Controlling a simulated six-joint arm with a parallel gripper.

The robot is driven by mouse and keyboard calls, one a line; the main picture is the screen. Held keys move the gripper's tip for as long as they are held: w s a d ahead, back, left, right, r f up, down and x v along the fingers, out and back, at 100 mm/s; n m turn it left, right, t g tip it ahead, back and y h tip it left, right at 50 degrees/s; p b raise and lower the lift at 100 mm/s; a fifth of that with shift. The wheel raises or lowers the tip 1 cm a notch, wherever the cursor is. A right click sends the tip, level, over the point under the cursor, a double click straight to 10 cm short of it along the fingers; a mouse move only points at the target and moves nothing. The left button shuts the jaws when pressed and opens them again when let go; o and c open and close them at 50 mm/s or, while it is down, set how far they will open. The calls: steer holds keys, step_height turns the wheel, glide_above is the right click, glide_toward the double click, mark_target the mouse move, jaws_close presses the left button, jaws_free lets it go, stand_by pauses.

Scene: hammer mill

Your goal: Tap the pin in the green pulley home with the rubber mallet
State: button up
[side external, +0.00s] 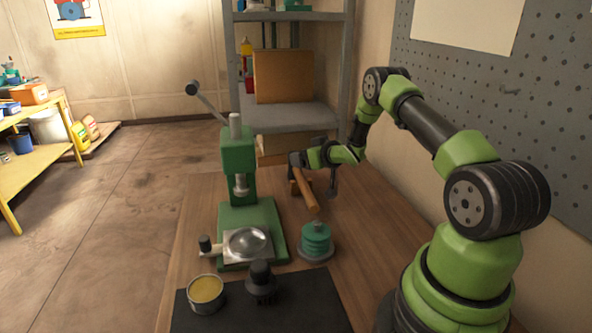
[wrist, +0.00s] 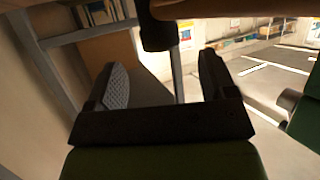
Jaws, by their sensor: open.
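The rubber mallet's wooden handle (side external: 304,192) slants down toward the camera in the side view, behind the pulley. Its dark head shows in the wrist view (wrist: 156,30), at the top, just ahead of the fingertips. My gripper (side external: 303,159) is at the upper end of the handle; dark parts overlap there, so contact is unclear. In the wrist view my gripper (wrist: 162,75) has its two fingers wide apart with nothing between them. The green pulley (side external: 316,240) sits on a round grey base on the bench. A small tip on its top may be the pin.
A green arbor press (side external: 238,155) with a raised lever stands left of the mallet. A dark mat (side external: 300,312) at the front holds a tin (side external: 205,292) and a black knobbed tool (side external: 261,282). A pegboard wall (side external: 480,85) bounds the right; the bench right of the pulley is clear.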

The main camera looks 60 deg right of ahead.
mark_target(305, 181)
steer(key=shift+x, duration=2.8)
steer(key=shift+c, duration=0.2)
steer(key=shift+r, duration=0.1)
steer(key=c, duration=1.2)
steer(key=shift+r, duration=5.05)
steer(key=s+a+r+n+g+y, duration=0.1)
steer(key=s+a+r+n+y, duration=0.2)
steer(key=s+a+n+y, duration=0.55)
steer(key=s+a+r+n+g+y, duration=0.1)
steer(key=s+a+r+n+y, duration=0.3)
steer(key=s+a, duration=0.8)
steer(key=shift+m+g+y, duration=0.25)
steer(key=shift+g+y, duration=0.05)
steer(key=shift+y, duration=0.05)
steer(key=shift+w+a+f, duration=0.1)
steer(key=shift+a+f, duration=0.2)
steer(key=shift+f, duration=0.9)
steer(key=shift+w+a+f, duration=0.1)
steer(key=shift+a+f, duration=0.15)
steer(key=shift+f, duration=0.9)
steer(key=shift+a+f, duration=0.3)
steer(key=shift+f, duration=0.9)
